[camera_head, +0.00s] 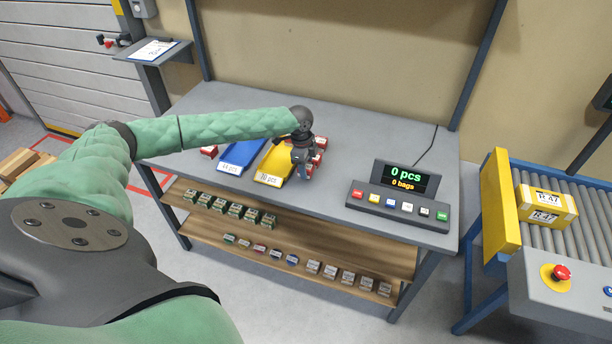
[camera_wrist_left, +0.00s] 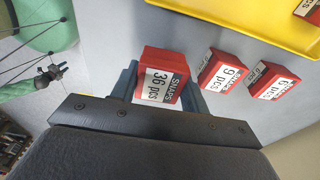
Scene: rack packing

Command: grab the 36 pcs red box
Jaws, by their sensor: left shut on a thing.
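The red box labelled "36 pcs" (camera_wrist_left: 161,77) sits between the two fingers of my left gripper (camera_wrist_left: 160,88) in the left wrist view. The fingers are shut on its sides. In the head view my left gripper (camera_head: 301,170) is low over the grey table, right of the yellow tray, and mostly hides the box. A red "9 pcs" box (camera_wrist_left: 223,73) and a red "6 pcs" box (camera_wrist_left: 272,78) stand in a row beside it, apart from it. My right gripper is not in view.
A blue tray (camera_head: 240,153) and a yellow tray (camera_head: 272,165) lie left of the gripper. A display reading 0 pcs (camera_head: 405,178) and a button panel (camera_head: 398,205) stand at the right. Shelves below hold several small boxes. A conveyor (camera_head: 585,215) carries a yellow box (camera_head: 547,205).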

